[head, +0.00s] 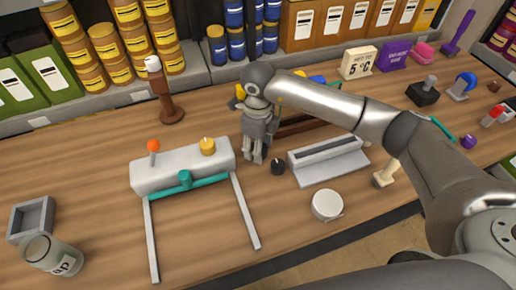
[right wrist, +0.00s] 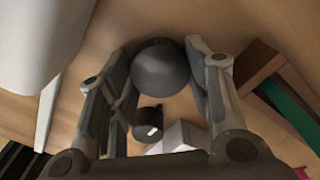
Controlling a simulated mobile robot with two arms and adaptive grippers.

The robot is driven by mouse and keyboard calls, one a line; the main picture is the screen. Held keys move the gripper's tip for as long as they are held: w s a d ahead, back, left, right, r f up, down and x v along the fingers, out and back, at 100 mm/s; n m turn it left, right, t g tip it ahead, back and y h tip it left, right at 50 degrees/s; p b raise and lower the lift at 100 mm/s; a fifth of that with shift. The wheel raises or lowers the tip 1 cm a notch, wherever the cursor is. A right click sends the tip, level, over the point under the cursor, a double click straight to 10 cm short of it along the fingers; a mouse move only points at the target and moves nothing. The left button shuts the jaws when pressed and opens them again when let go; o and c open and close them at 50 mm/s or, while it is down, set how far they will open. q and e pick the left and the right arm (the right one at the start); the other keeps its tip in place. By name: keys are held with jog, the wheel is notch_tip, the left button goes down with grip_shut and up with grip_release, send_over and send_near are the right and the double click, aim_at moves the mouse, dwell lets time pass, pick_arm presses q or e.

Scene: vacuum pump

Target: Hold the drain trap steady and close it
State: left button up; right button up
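My right gripper (head: 253,158) points down just right of the white pump body (head: 182,168), far from the jar. In the right wrist view its fingers (right wrist: 157,62) are apart, with a dark grey rounded thing (right wrist: 161,72) between or beyond the tips. I cannot tell whether they touch it. In the head view the gripper hides that thing. My left gripper is not in view.
A grey open box (head: 31,217) stands beside the jar. A small black knob-like piece (head: 278,167) is close right of my gripper, then a pale slotted block (head: 327,160). A white round piece (head: 327,205) lies in front. Bare wood lies between jar and pump legs.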

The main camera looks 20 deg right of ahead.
jog(key=shift+r, duration=0.1)
dwell(0.3)
jog(key=shift+r+b, duration=0.5)
jog(key=shift+r, duration=0.05)
jog(key=s+a+r+b, duration=0.4)
jog(key=s+a+r, duration=0.5)
jog(key=s+r, duration=0.1)
jog(key=shift+s+r, duration=0.4)
jog(key=shift+r, duration=0.45)
jog(key=shift+d, duration=0.1)
jog(key=d+f+n, duration=0.2)
jog(key=d+n, duration=0.1)
jog(key=n, duration=0.4)
jog(key=s+d+f+n, duration=0.1)
jog(key=d+f+n, duration=0.2)
jog(key=n, duration=0.5)
jog(key=s+d+f+n, duration=0.1)
jog(key=d+f+n, duration=0.2)
jog(key=d+n, duration=0.2)
jog(key=shift+s+d+f+n, duration=0.1)
jog(key=shift+n, duration=0.55)
jog(key=shift+d+f+n, duration=0.1)
jog(key=shift+n, duration=0.55)
jog(key=n, duration=0.2)
jog(key=s+d+f+n, duration=0.1)
jog(key=shift+d+n, duration=0.25)
jog(key=shift+n, duration=0.15)
